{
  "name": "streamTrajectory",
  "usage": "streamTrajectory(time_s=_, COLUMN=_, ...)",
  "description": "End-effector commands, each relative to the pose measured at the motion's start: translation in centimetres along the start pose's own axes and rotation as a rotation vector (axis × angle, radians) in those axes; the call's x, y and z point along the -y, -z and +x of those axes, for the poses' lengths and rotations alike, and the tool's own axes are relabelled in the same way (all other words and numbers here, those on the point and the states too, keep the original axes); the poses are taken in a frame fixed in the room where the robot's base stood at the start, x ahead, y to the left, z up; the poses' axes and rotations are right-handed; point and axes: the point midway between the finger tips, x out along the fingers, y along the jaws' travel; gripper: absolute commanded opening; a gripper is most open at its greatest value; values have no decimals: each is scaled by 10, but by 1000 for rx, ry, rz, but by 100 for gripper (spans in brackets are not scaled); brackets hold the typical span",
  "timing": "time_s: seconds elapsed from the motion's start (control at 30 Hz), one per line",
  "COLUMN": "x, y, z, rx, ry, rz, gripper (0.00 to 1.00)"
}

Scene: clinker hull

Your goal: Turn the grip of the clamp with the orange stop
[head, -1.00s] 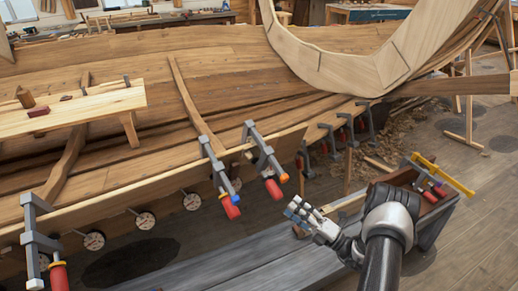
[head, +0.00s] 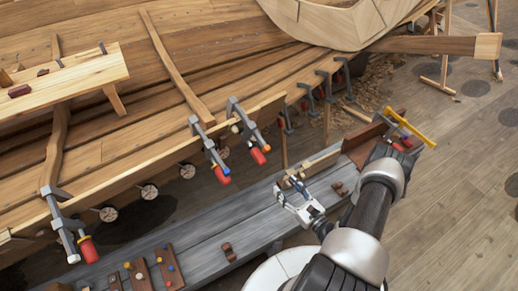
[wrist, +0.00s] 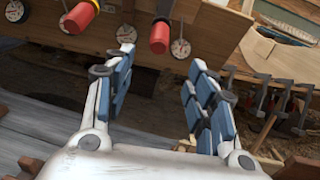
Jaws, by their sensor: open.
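The clamp with the orange stop (head: 267,148) is the right one of a close pair on the hull's lower plank edge in the head view. Its grey frame (head: 240,118) grips the edge, and its red grip (head: 258,156) points down toward the bench. My gripper (head: 287,188) is open and empty, below and right of that grip, apart from it. In the wrist view my fingers (wrist: 160,62) are spread, with two red grips (wrist: 160,37) (wrist: 80,18) beyond them.
Round dials (head: 187,171) line the hull below. A grey bench (head: 190,245) runs underneath. A box with a yellow tool (head: 410,128) stands right. Floor at right is open.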

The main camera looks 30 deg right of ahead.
Motion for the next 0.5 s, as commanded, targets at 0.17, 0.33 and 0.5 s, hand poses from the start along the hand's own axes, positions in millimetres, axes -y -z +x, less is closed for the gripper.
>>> streamTrajectory(time_s=0.17, x=-3, y=0, z=2, rx=-15, ry=8, rz=-58, gripper=51)
streamTrajectory(time_s=0.33, x=-4, y=1, z=25, rx=-14, ry=2, rz=-60, gripper=51)
streamTrajectory(time_s=0.5, x=-4, y=1, z=62, rx=-12, ry=2, rz=-60, gripper=51)
